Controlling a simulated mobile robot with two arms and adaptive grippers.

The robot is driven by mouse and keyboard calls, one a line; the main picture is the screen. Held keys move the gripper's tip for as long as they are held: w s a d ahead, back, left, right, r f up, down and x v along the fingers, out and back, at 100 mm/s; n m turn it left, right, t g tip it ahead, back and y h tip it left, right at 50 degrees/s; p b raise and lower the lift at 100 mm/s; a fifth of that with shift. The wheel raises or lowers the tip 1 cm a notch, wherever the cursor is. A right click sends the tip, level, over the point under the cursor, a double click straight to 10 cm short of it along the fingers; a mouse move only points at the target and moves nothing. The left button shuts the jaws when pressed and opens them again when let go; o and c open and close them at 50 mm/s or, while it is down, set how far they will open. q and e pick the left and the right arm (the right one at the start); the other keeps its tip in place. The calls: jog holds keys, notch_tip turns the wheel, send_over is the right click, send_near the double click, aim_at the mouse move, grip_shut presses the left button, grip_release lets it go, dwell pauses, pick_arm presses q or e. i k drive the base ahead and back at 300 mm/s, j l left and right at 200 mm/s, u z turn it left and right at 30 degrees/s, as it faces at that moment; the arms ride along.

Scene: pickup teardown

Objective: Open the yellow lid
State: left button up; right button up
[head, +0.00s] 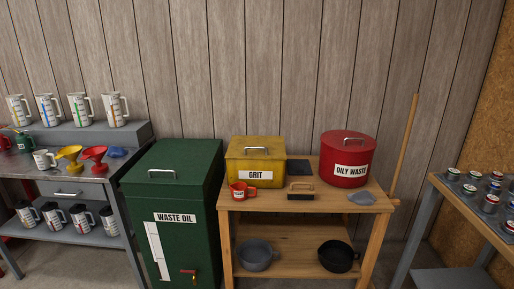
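The yellow box labelled GRIT (256,165) stands on the wooden bench (325,203), towards its left side. Its yellow lid (256,143) lies flat on top, shut, with a metal bar handle (255,150) near the front edge. The inside of the box is hidden. Neither of my grippers shows in the head view.
The tall green WASTE OIL cabinet (176,205) adjoins on the left.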

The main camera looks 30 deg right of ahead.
aim_at(240, 147)
jog(key=i+l+z, duration=0.25)
jog(key=i, duration=0.15)
jog(key=i+z, duration=0.25)
jog(key=i, duration=0.15)
